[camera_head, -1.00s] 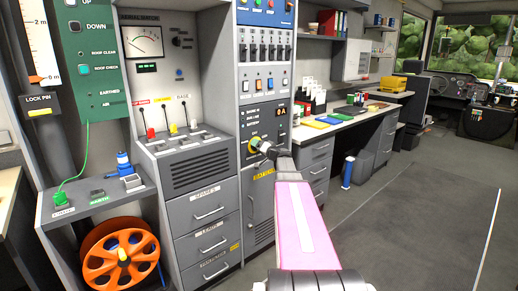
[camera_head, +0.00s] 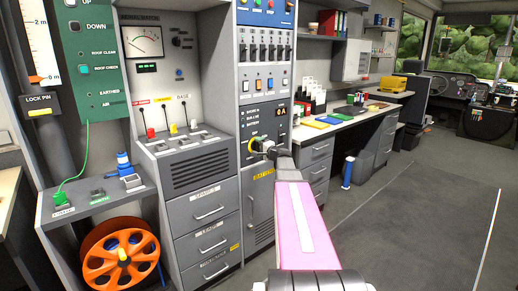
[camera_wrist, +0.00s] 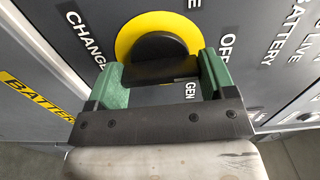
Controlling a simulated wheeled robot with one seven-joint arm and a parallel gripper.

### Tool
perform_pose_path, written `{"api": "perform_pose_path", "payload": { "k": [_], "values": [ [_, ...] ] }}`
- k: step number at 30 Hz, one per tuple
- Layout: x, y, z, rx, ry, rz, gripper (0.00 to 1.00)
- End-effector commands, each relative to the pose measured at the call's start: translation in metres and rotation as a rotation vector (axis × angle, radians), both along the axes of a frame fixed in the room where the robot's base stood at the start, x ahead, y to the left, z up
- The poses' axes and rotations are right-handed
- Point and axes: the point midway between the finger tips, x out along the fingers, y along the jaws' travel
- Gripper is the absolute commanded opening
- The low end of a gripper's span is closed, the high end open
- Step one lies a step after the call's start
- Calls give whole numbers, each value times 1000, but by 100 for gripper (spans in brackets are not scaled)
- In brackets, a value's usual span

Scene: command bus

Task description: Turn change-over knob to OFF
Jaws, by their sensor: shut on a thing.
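The change-over knob is a black knob (camera_wrist: 157,48) on a round yellow plate (camera_wrist: 126,38), set in a grey panel. In the wrist view the lettering "OFF" and "GEN" stands to the right of the plate and "CHANGE" to the left. My gripper (camera_wrist: 160,74) has its green fingers on either side of the knob's black bar and is shut on it. The knob's pointer mark cannot be made out. In the head view my gripper (camera_head: 265,148) reaches the yellow plate (camera_head: 252,145) from the right and hides most of the knob.
A small display (camera_head: 281,111) is above the knob and a yellow battery label (camera_head: 264,174) below it. Rocker switches (camera_head: 258,84) sit higher on the panel. A desk (camera_head: 338,122) with coloured folders stands to the right. An orange cable reel (camera_head: 120,252) is at lower left. The floor at right is clear.

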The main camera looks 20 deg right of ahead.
Motion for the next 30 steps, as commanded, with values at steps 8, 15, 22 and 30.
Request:
{"api": "perform_pose_path", "payload": {
  "k": [8,15,22,30],
  "values": [
    [0,0,-1,31,12,0,53],
    [0,0,-1,31,12,0,53],
    [0,0,0,30,12,0,100],
    [-9,-2,0,30,11,0,100]
  ]
}}
